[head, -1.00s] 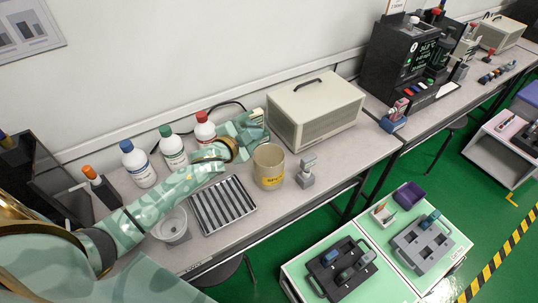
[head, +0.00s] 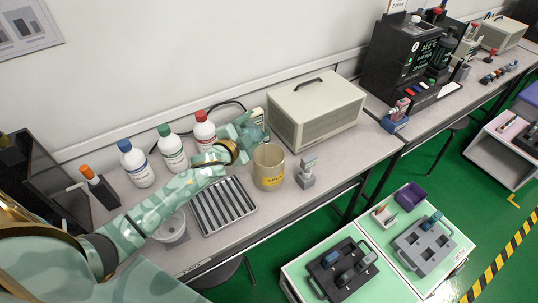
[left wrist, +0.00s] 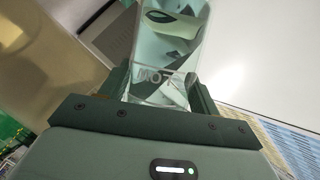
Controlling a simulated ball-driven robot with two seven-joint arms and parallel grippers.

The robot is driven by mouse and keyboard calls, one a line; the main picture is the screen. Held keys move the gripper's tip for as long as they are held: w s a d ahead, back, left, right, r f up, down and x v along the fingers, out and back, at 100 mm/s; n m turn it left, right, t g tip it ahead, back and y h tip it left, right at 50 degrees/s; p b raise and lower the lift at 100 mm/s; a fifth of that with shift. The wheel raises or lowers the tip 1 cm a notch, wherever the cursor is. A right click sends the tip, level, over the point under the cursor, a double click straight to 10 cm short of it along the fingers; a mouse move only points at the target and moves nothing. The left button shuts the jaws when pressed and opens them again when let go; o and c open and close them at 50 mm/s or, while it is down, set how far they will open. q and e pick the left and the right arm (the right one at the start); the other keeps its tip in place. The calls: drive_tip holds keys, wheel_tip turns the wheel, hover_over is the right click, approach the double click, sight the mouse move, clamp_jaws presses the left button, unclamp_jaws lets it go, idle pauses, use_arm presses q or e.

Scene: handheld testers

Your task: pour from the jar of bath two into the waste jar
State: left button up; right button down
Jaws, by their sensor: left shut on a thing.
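In the left wrist view the left gripper (left wrist: 163,95) is shut on a clear jar (left wrist: 172,35), with the lettering "TWO" showing upside down near the fingers. In the head view the held jar is mostly hidden by the gripper. I cannot tell its liquid level or see any stream. My right gripper is not in view.
Red-, green- and blue-capped bottles (head: 172,152) stand behind my left arm. A ridged tray (head: 241,220) lies in front of it. The beige box (head: 315,112) stands behind the waste jar, and a small grey device (head: 307,178) is close on its right.

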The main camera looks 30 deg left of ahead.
use_arm(q)
drive_tip(key=shift+f+m+b, duration=0.1)
drive_tip(key=shift+m+b, duration=0.2)
drive_tip(key=shift+b, duration=0.05)
idle(0.6)
drive_tip(key=shift+m+y, duration=0.3)
drive_tip(key=shift+m, duration=0.1)
idle(0.9)
drive_tip(key=shift+s+d+m+t+b, duration=0.1)
drive_tip(key=shift+d+m+t+b, duration=0.15)
drive_tip(key=shift+m+t+b, duration=0.6)
idle(2.2)
drive_tip(key=shift+d+r+m+y+b, duration=0.15)
drive_tip(key=shift+r+m+y+b, duration=0.25)
drive_tip(key=shift+m, duration=0.25)
idle(2.0)
